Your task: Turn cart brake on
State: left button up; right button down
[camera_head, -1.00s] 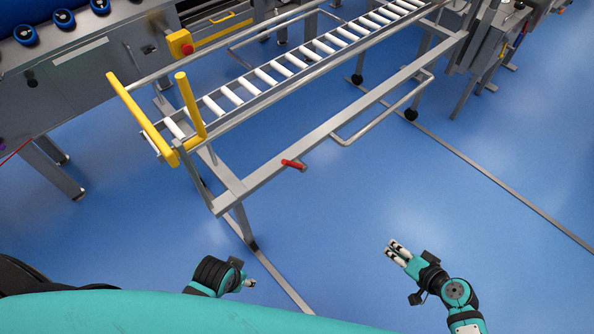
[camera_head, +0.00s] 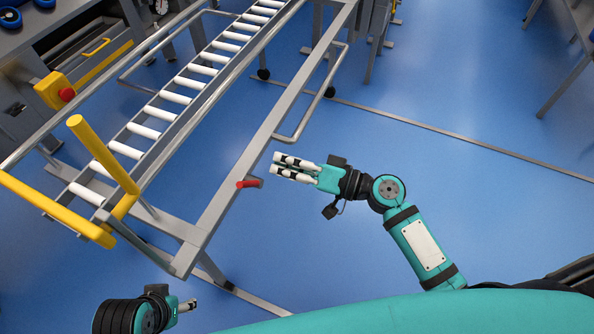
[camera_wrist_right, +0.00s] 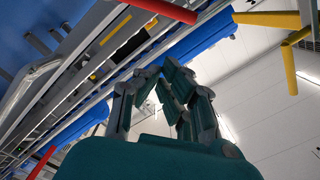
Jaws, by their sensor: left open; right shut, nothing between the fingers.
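The cart (camera_head: 228,195) is a grey metal frame with a roller track and yellow end bars. Its brake is a small red handle (camera_head: 248,183) on the near side rail, sticking out towards my right gripper. My right gripper (camera_head: 278,164) is shut and empty, with its fingertips just right of and slightly above the red handle in the head view. They look apart from it. In the right wrist view its fingers (camera_wrist_right: 165,88) point upwards; a red bar (camera_wrist_right: 42,163) shows at lower left. My left gripper (camera_head: 192,305) is open and empty at the bottom left, below the cart's near corner.
A yellow box with a red button (camera_head: 66,94) is on the machine at left. The yellow end bars (camera_head: 103,155) rise from the cart's near end. A metal strip (camera_head: 450,138) crosses the blue floor. The floor right of my right arm is clear.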

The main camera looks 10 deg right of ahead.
aim_at(245, 182)
pick_arm(q)
jog(key=shift+w+d+f, duration=0.1)
jog(key=shift+w+f, duration=0.1)
jog(key=shift+f, duration=0.15)
pick_arm(e)
jog(key=a+f, duration=0.2)
jog(key=a, duration=0.3)
jog(key=shift+a+f, duration=0.3)
pick_arm(q)
jog(key=shift+f+b, duration=0.2)
jog(key=shift+b, duration=0.15)
pick_arm(e)
jog(key=shift+f, duration=0.15)
